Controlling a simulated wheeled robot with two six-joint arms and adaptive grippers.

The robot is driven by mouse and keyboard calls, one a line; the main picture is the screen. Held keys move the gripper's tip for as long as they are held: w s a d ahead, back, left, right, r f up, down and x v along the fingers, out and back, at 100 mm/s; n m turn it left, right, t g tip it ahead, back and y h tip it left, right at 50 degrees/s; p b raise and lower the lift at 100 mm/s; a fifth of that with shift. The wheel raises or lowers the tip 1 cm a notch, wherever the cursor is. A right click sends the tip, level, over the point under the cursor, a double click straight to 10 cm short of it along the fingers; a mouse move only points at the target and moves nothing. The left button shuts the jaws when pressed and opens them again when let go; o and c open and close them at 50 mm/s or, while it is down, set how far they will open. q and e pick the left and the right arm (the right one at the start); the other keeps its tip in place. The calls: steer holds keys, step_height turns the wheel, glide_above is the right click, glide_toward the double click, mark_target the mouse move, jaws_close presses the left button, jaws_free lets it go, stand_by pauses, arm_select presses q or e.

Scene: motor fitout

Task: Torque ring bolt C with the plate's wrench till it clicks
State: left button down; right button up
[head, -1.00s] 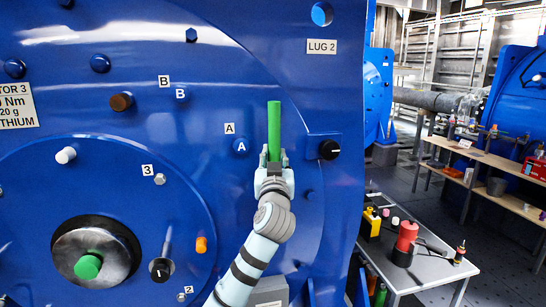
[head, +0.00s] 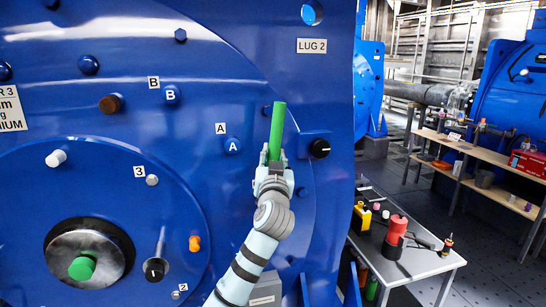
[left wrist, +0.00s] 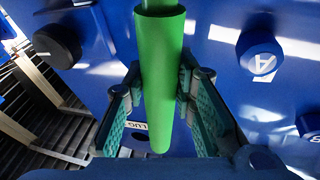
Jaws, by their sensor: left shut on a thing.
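My left gripper (head: 274,174) is shut on a green cylindrical tool (head: 277,130), which stands nearly upright, tipped slightly right at the top. In the left wrist view the green tool (left wrist: 165,80) runs between the two fingers (left wrist: 160,100). I cannot tell from its shape whether it is the plate's wrench. Blue bolt A (head: 232,146) and blue bolt B (head: 171,95) show on the big blue ring, left of the gripper. Bolt A also shows in the left wrist view (left wrist: 260,55). No label C is readable. My right gripper is not in view.
A black knob (head: 319,148) sticks out just right of the gripper, below the LUG 2 label (head: 311,46). A round hub (head: 88,255) with a green end is at lower left. A grey table (head: 410,262) with a red device (head: 395,236) stands at right.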

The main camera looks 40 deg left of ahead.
arm_select(q)
steer(key=shift+w+d+f+m+h+p, duration=0.1)
steer(key=shift+w+d+m+h+p, duration=0.05)
steer(key=shift+w+d+m+p, duration=0.3)
steer(key=shift+w+d+m+h+p, duration=0.15)
steer(key=shift+w+d+m+p, duration=0.05)
steer(key=shift+w+m+p, duration=0.35)
steer(key=shift+w+d+f+m+p, duration=0.35)
steer(key=shift+w+d+m+p, duration=0.3)
steer(key=shift+w+m+p, duration=0.3)
steer(key=shift+s+n, duration=0.1)
steer(key=shift+n, duration=0.15)
